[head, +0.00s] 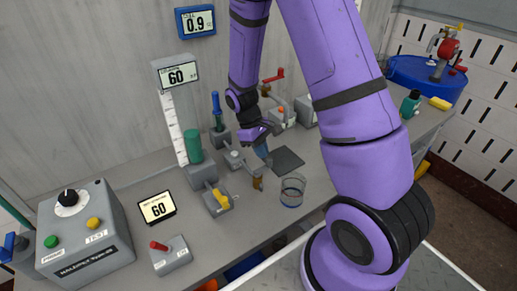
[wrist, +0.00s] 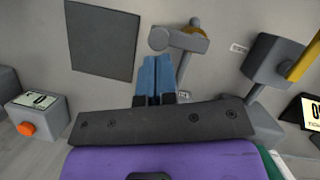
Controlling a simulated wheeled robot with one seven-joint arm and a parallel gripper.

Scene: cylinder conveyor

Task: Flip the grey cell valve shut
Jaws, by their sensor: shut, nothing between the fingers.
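A grey lever-like handle over a yellow-brown fitting, which looks like the grey cell valve (wrist: 182,41), is at the top of the wrist view. In the head view only a small part of this spot shows, with the brown fitting (head: 258,183) below the fingers. My gripper (wrist: 158,62) has its blue fingers together and empty, just beside the grey handle; I cannot tell whether they touch it. In the head view my gripper (head: 263,155) points down over the bench, left of a dark square mat. The valve's exact setting is not clear.
A glass beaker (head: 292,191) stands close to the right of the fitting. A grey block with a yellow lever (head: 217,198) is to the left. The dark mat (head: 288,160) lies bare. A red-levered unit (head: 280,116) stands behind. The control box (head: 75,232) is far left.

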